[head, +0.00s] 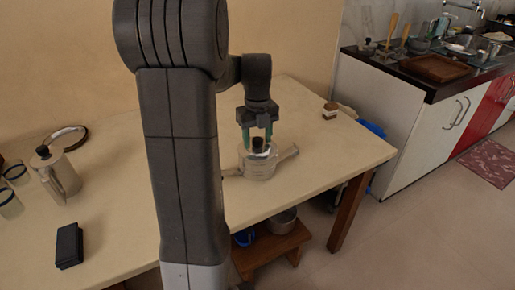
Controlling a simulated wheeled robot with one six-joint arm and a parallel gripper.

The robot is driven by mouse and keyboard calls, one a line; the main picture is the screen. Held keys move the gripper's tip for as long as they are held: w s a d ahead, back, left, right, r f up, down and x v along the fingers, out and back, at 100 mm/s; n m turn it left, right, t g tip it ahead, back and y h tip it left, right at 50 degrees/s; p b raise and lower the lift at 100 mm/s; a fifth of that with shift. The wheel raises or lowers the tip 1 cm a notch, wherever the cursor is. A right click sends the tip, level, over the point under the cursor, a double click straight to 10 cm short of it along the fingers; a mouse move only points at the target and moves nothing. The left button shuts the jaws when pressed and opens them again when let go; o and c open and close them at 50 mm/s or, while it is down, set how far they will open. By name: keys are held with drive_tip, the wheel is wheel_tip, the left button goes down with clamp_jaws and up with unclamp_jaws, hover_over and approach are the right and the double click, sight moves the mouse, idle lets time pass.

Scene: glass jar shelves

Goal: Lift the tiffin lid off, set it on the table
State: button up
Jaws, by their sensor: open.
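The tiffin (260,168) is a round metal container standing upright on the table (325,158). A black knob (258,144) sticks up from its lid, which sits on top. My gripper (257,138) points down right above the tiffin. Its green-tipped fingers are apart, one on each side of the knob as seen from here. I cannot tell whether they touch it. Part of the tiffin's left side is close to my arm in the picture.
A metal pot (57,174) with a black knob, a ring-shaped item (68,138), glasses (9,204) and a black case (69,245) are on the left. Bare tabletop lies right of the tiffin.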

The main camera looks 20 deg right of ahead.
sight(257, 139)
drive_tip(key=shift+c, duration=0.2)
clamp_jaws()
drive_tip(key=shift+r+p, duration=0.4)
drive_tip(key=shift+r, duration=0.05)
drive_tip(key=shift+r+p, duration=2)
drive_tip(key=shift+r, duration=0.1)
